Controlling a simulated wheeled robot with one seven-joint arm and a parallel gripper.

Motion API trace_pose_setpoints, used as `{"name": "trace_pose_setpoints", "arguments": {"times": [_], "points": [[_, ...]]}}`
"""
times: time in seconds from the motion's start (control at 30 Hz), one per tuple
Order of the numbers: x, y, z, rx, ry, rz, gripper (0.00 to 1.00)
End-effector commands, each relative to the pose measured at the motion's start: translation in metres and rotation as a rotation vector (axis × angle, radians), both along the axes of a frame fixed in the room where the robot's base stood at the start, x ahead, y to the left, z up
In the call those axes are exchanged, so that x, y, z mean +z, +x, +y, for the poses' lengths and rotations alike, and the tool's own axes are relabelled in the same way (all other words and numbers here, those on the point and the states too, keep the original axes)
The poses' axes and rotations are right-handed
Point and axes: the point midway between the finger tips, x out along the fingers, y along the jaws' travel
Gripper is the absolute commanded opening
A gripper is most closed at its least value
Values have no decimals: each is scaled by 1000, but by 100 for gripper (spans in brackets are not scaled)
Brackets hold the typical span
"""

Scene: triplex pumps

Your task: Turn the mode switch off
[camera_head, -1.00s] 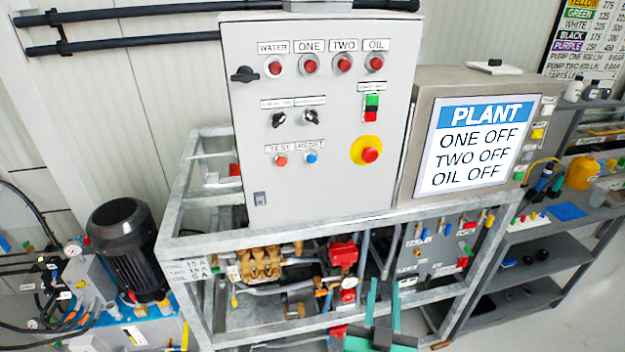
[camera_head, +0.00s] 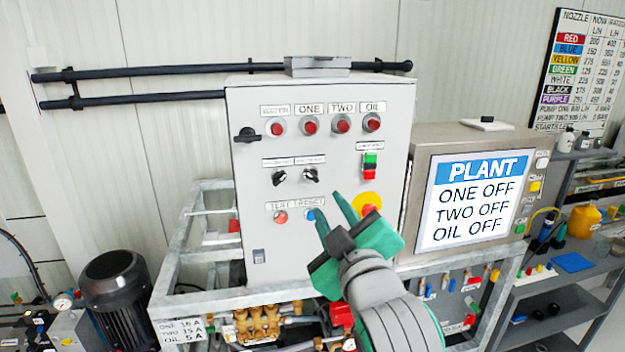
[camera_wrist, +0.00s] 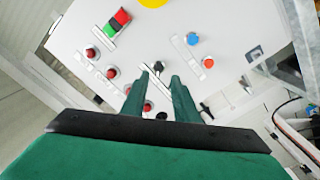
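Two black rotary knobs sit in the middle row of the grey control panel (camera_head: 240,215): a left knob (camera_head: 279,176) and a right knob (camera_head: 311,174). Their labels are too small to read, so I cannot tell which is the mode switch. Both knobs look tilted. My gripper (camera_head: 326,201) is in front of the panel, below and right of the right knob, its green fingers apart and empty. In the wrist view, the right knob (camera_wrist: 159,66) shows just beyond and between the fingertips (camera_wrist: 160,75). The left knob seems hidden behind a finger there.
Red ONE, TWO and OIL buttons (camera_head: 341,124) line the top. A green-red switch (camera_head: 370,167) and yellow-backed emergency stop (camera_head: 368,209) are to the right, the stop partly covered. TEST (camera_head: 280,216) and RESET (camera_head: 311,214) buttons are below. The PLANT screen (camera_head: 475,200) reads all OFF.

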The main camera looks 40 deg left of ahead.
Motion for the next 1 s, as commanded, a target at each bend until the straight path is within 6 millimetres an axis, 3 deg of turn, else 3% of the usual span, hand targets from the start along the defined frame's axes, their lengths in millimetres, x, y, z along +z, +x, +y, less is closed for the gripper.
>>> {"name": "trace_pose_setpoints", "arguments": {"times": [0.1, 0.27, 0.8, 1.0], "points": [[14, -7, 4, 10, -38, -32, 27], [18, -7, 9, 14, -56, -40, 27], [17, 47, 72, 15, -55, -40, 27], [17, 59, 85, 13, -54, -41, 27]]}}
